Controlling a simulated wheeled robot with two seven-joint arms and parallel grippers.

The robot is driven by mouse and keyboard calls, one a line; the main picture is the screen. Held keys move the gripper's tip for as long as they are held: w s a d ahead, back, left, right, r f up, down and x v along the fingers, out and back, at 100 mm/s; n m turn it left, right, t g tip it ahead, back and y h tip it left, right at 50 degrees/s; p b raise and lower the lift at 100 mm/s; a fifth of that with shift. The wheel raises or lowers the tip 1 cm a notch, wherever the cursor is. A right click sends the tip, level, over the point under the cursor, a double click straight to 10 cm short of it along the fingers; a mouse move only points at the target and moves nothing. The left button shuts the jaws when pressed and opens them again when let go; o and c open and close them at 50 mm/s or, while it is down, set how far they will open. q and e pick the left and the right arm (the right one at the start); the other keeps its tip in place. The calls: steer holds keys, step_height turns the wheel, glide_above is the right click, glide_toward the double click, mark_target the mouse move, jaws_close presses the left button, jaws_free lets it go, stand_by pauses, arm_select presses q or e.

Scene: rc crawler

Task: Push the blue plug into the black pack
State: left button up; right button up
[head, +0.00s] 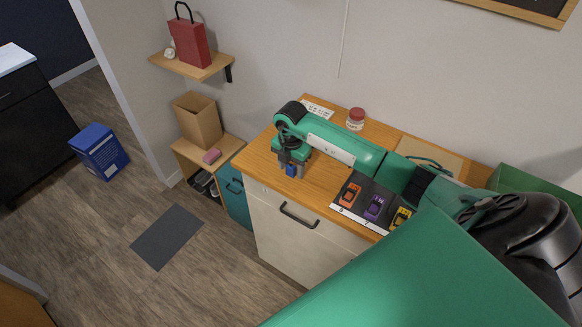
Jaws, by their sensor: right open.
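My right gripper (291,169) points down over the left part of the wooden cabinet top (316,183). Its fingers are apart. A small blue piece, which looks like the blue plug (291,171), shows between or just behind the fingertips; whether they touch it I cannot tell. I cannot make out the black pack for sure; my right arm and gripper hide part of the cabinet top. My left gripper is not in view.
A dark tray (345,208) with orange (350,195), purple (374,207) and yellow (401,218) toy cars lies at the front edge. A red-lidded jar (356,118) and a white card (318,109) are behind my arm. A green bin (515,180) stands at right.

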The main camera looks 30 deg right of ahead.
steer(key=c, duration=1)
steer(key=shift+c, duration=0.2)
step_height(320, 180, up, 13)
steer(key=b, duration=0.4)
step_height(320, 180, up, 7)
glide_above(291, 165)
steer(key=shift+s+a, duration=0.1)
steer(key=shift+s, duration=0.05)
